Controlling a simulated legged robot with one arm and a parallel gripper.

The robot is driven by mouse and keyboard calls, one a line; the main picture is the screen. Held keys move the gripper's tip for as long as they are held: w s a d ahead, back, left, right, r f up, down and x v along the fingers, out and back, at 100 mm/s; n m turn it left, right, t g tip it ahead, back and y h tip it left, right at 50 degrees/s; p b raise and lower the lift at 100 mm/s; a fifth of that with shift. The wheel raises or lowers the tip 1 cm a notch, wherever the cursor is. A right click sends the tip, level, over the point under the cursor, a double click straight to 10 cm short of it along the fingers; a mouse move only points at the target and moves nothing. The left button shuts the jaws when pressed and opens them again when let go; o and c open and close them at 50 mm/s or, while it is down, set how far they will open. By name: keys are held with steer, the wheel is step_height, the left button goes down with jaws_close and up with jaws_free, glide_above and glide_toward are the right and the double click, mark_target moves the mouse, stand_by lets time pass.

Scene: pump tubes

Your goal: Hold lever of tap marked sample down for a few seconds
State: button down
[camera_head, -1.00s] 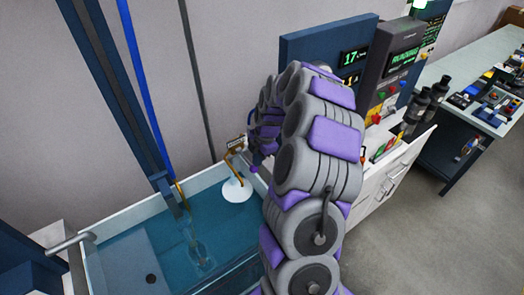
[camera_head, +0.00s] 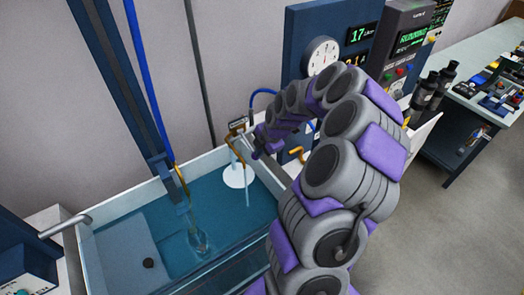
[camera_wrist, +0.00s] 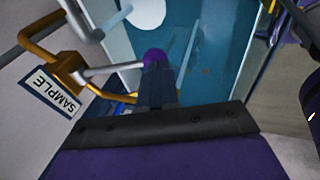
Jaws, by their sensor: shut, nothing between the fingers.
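The brass tap (camera_head: 237,124) stands at the right end of the water tank. In the wrist view, the tap (camera_wrist: 66,68) carries a white label (camera_wrist: 51,94) reading SAMPLE. Its grey lever (camera_wrist: 112,70) reaches right to my gripper's purple tip. My gripper (camera_wrist: 154,75) is shut with nothing between its fingers. It appears to touch the lever's end, though exact contact is hard to tell. In the head view, my gripper (camera_head: 258,152) is just right of and below the tap. A thin pale line, seemingly water, runs below the tap by a white round vessel (camera_head: 236,175).
The tank (camera_head: 130,212) holds blue water, with a blue hose (camera_head: 146,85) on its left post. A panel with a round gauge (camera_head: 321,55) and digital displays stands behind my arm. A brass pipe (camera_head: 297,154) is right of my gripper. A workbench (camera_head: 485,60) is far right.

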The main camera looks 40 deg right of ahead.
steer(key=shift+s+a+f+b, duration=0.15)
steer(key=shift+f+b, duration=0.15)
steer(key=shift+f, duration=0.5)
